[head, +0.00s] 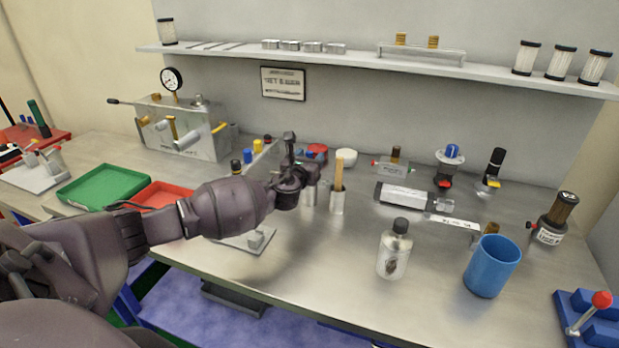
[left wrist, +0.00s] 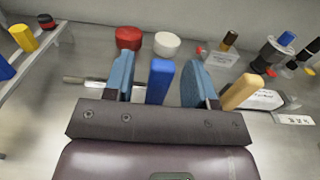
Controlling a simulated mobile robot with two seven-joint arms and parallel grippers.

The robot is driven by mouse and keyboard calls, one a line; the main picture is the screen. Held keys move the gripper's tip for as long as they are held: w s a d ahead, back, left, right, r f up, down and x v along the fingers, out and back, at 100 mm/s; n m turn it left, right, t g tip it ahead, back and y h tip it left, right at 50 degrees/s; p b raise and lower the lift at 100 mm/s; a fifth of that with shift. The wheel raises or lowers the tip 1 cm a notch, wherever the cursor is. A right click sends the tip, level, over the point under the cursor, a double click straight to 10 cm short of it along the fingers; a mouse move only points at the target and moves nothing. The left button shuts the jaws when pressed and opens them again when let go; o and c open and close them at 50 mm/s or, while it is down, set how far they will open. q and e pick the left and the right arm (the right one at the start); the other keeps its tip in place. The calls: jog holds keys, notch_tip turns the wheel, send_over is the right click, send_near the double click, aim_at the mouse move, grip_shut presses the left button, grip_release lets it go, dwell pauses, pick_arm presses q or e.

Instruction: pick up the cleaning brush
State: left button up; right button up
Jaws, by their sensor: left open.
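My left gripper (head: 303,163) is open above the middle of the workbench. In the left wrist view its two blue finger pads (left wrist: 158,78) stand on either side of an upright blue handle (left wrist: 161,77), with a gap on both sides. An upright wooden handle (head: 339,175) stands in a metal cup (head: 337,203) just right of the gripper; it also shows outside the right finger in the left wrist view (left wrist: 240,92). I cannot tell which handle belongs to the cleaning brush, as no bristles show. The gripper hides the blue handle in the head view. My right gripper is not in view.
Green (head: 104,187) and red (head: 160,196) trays lie left, near my arm. The bench front centre is clear.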

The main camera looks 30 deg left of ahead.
pick_arm(q)
jog(key=shift+x, duration=0.95)
